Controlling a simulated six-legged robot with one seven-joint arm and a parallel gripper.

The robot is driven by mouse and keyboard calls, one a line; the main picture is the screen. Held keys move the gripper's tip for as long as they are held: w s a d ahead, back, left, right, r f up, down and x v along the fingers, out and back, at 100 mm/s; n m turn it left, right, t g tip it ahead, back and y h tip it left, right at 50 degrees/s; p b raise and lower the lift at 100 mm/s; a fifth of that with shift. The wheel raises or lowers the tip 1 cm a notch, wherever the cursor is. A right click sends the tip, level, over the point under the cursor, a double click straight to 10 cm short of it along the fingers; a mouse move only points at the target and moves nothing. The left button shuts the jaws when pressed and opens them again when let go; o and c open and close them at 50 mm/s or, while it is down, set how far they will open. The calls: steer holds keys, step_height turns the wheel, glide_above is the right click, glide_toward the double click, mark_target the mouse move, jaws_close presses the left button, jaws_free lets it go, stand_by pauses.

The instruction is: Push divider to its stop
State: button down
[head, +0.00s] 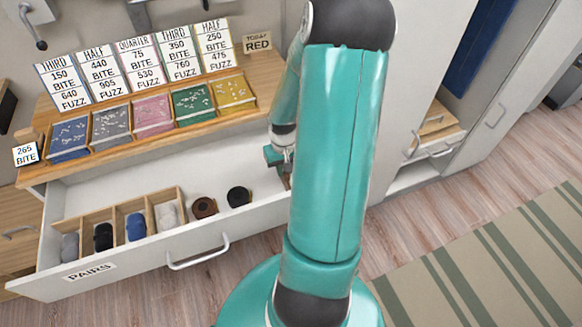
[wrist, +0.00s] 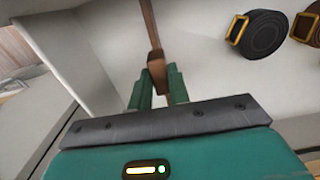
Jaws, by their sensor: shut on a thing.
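The divider is a thin brown wooden strip (wrist: 150,26) with a thicker end block in the wrist view. My gripper (wrist: 158,76) is shut on that block, one green finger on each side. In the head view my gripper (head: 280,157) is at the right end of the open white drawer (head: 120,266), partly behind my arm. Only a small brown piece of the divider (head: 287,181) shows there; the rest is hidden. Whether the divider touches a stop cannot be told.
A wooden sock organiser (head: 180,203) fills the drawer's left part. A rolled brown belt (head: 203,207) and a rolled black belt (head: 238,197) lie between it and my gripper. Bare drawer floor surrounds the belts. A counter with coloured trays (head: 153,115) overhangs behind.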

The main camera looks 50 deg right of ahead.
steer(key=w+a, duration=0.5)
steer(key=a, duration=0.3)
steer(key=shift+w+a, duration=0.2)
steer(key=shift+a, duration=0.1)
steer(key=c, duration=1.6)
jaws_free()
step_height(320, 180, up, 14)
